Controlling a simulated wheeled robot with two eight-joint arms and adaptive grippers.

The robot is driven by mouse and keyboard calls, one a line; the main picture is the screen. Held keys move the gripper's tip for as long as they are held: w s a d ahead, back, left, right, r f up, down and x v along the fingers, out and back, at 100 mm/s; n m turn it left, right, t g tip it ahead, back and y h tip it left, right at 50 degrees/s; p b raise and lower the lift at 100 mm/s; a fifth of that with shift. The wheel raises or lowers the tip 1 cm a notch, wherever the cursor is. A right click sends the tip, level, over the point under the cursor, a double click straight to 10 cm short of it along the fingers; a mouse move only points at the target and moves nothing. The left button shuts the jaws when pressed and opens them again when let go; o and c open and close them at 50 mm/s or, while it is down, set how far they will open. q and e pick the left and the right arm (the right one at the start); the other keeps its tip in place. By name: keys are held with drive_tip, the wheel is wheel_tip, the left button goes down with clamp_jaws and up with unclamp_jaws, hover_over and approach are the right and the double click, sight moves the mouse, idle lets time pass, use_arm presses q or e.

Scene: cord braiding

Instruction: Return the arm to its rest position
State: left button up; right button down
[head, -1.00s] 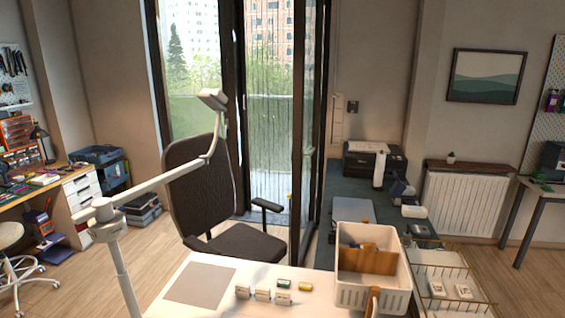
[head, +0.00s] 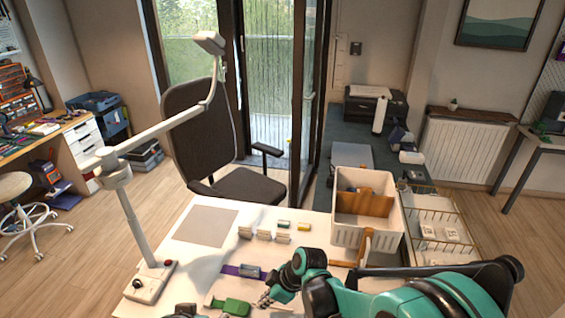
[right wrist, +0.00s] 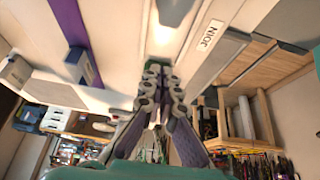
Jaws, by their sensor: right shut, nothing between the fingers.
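My right gripper (head: 265,299) is over the front of the white table (head: 190,268), with its teal arm coming in from the lower right. In the right wrist view its fingers (right wrist: 158,68) meet at the tips, shut and empty. A purple strip (head: 232,270) with a grey-blue block (head: 250,271) on it lies just beyond the gripper. They also show in the right wrist view, the strip (right wrist: 77,40) to the left of the fingers. A small dark part at the bottom edge of the head view may be my left gripper; its fingers cannot be made out.
A green piece (head: 236,306) lies left of the right gripper. A white bin (head: 347,237) with a brown divider stands at the table's right, near a wire rack (head: 440,222). A lamp (head: 116,172) stands at the left. A grey mat (head: 206,226) lies bare at the back left.

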drive_tip(key=shift+s+d+r, duration=0.1)
drive_tip(key=shift+d+r, duration=0.15)
drive_tip(key=shift+r, duration=0.25)
drive_tip(key=shift+d+r, duration=0.2)
drive_tip(key=shift+d, duration=0.05)
drive_tip(key=s+d+r+m+t+h, duration=0.2)
drive_tip(key=s+d+r+m, duration=0.2)
drive_tip(key=d, duration=0.3)
drive_tip(key=s+d+r+m+t+h, duration=0.1)
drive_tip(key=s+d+r+m+t, duration=0.1)
drive_tip(key=d+m, duration=0.4)
drive_tip(key=s+d+r+m+t+h, duration=0.2)
drive_tip(key=s+d+r+m, duration=0.3)
drive_tip(key=d, duration=0.4)
drive_tip(key=shift+s+r+m+h, duration=0.3)
drive_tip(key=shift+r+m, duration=0.1)
drive_tip(key=shift+r, duration=0.3)
